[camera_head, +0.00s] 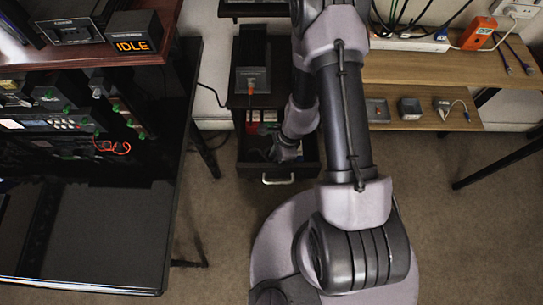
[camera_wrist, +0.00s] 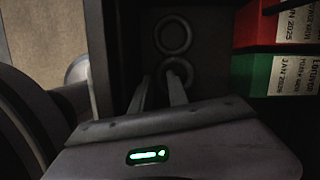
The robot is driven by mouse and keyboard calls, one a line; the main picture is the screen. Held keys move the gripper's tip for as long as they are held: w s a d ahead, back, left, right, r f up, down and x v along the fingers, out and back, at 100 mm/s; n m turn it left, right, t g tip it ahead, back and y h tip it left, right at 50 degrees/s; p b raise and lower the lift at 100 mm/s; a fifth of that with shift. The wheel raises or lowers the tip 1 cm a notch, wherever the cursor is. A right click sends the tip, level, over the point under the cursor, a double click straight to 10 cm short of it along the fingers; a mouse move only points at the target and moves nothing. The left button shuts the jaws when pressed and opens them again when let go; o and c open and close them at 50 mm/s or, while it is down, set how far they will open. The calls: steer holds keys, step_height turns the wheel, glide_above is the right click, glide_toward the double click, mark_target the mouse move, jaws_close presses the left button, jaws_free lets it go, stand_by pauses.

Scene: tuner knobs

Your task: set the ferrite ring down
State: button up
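Two dark ring shapes show in the wrist view inside a dark drawer: a far ring (camera_wrist: 173,33) and a near ring (camera_wrist: 187,66). I cannot tell which is the ferrite ring. My gripper (camera_wrist: 157,76) reaches into the drawer with its two fingers apart. The right fingertip overlaps the near ring in the picture; whether it touches it is unclear. Nothing shows clamped between the fingers. In the head view the arm goes down over the open drawer (camera_head: 278,179), and the rings there are too small and dark to make out.
Red (camera_wrist: 258,25) and green (camera_wrist: 262,72) labelled boxes stand at the right in the drawer, close to the gripper. A dark desk (camera_head: 90,235) is at left, and a wooden shelf (camera_head: 440,68) at right. Carpet (camera_head: 455,230) is clear at lower right.

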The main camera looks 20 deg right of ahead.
steer(key=shift+c, duration=0.2)
jaws_close()
steer(key=shift+r, duration=0.1)
